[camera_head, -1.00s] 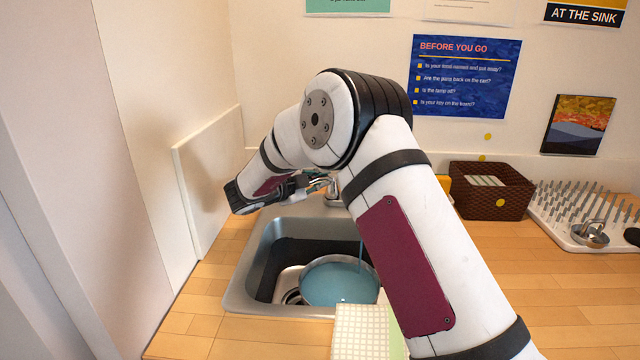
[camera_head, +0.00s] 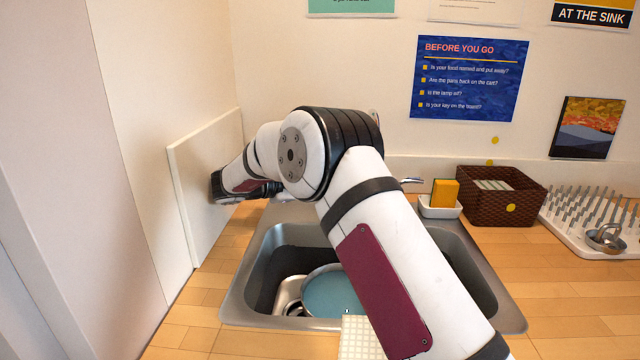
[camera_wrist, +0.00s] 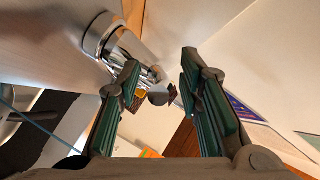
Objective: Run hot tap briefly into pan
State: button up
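The metal pan (camera_head: 334,293) sits in the sink basin (camera_head: 262,235) with bluish water in it; my arm covers its right side. The chrome tap is mostly behind my arm in the head view, with a small chrome end (camera_head: 411,181) showing. In the wrist view the chrome tap (camera_wrist: 100,35) stands ahead of my gripper (camera_wrist: 160,72), with a rounded chrome end (camera_wrist: 158,95) seen between the fingers. The fingers are apart and appear empty. My gripper (camera_head: 262,190) is left of the tap, near the wall panel.
A sponge (camera_head: 445,193) in a white dish, a brown basket (camera_head: 500,205) and a white drying rack (camera_head: 590,235) with a metal item stand right of the sink. A pale panel (camera_head: 207,185) lines the left wall. A checked cloth (camera_head: 360,338) lies at the sink's front.

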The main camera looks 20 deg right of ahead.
notch_tip(320, 180, up, 10)
dwell(0.6)
